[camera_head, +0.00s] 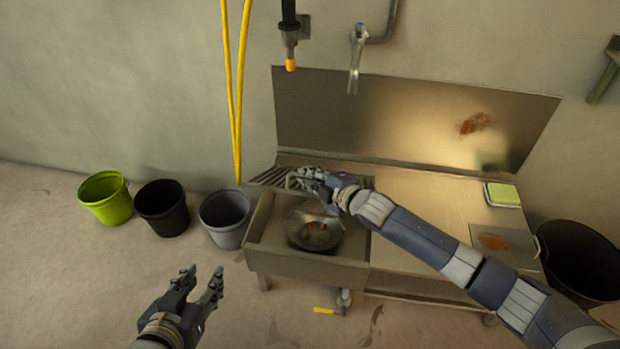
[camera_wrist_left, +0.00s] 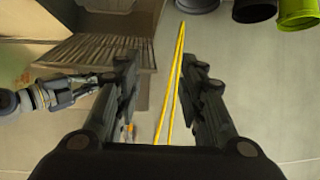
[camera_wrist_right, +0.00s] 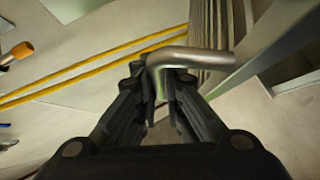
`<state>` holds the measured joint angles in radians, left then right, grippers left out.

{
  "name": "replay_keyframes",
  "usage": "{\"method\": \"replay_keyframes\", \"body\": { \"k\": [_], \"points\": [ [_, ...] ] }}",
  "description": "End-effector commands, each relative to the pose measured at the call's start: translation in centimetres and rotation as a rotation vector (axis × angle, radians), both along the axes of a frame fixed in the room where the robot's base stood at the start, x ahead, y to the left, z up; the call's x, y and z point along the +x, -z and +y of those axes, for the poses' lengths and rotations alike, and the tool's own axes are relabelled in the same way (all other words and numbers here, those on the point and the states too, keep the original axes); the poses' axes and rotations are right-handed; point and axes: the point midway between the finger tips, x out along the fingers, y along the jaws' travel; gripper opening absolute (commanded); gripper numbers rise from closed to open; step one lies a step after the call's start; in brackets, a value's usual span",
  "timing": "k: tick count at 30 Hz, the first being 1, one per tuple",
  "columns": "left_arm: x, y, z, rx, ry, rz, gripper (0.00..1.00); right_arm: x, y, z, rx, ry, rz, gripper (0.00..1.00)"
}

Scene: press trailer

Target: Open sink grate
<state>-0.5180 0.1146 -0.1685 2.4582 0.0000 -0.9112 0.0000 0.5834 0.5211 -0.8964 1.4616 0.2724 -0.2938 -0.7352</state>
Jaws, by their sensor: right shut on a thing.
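The sink grate (camera_head: 270,177) is a slatted metal panel at the back of the sink basin (camera_head: 262,222). It stands raised at an angle over the basin, and its slats also show in the left wrist view (camera_wrist_left: 108,50). My right gripper (camera_head: 306,176) is at the grate's edge, shut on the grate's bent metal handle (camera_wrist_right: 195,58), which shows between its fingers in the right wrist view. My left gripper (camera_head: 204,285) is open and empty, low in front of the sink and to its left.
Green (camera_head: 106,198), black (camera_head: 162,207) and grey (camera_head: 226,218) buckets stand left of the sink. A yellow hose (camera_head: 236,90) hangs behind. A tap (camera_head: 356,60) is above. A sponge (camera_head: 502,195) lies on the counter, and a dark bin (camera_head: 580,260) is at right.

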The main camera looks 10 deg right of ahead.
Motion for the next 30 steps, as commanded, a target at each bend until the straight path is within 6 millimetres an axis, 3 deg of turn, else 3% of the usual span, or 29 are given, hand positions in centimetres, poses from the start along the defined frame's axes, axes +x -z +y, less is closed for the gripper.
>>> {"method": "replay_keyframes", "body": {
  "k": [19,24,30],
  "points": [
    [-1.0,1.1,0.5,0.017,-0.006,0.072,0.37,0.4,-0.7,-0.1,0.003,-0.001,-0.007,0.00],
    [-0.7,1.2,0.2,0.049,0.021,0.059,0.00,0.4,-0.7,-0.1,0.003,-0.001,-0.007,0.00],
    [1.5,1.6,-1.1,0.297,0.204,-0.035,0.00,0.4,-0.7,-0.1,0.003,-0.001,-0.007,0.00]
  ]
}}
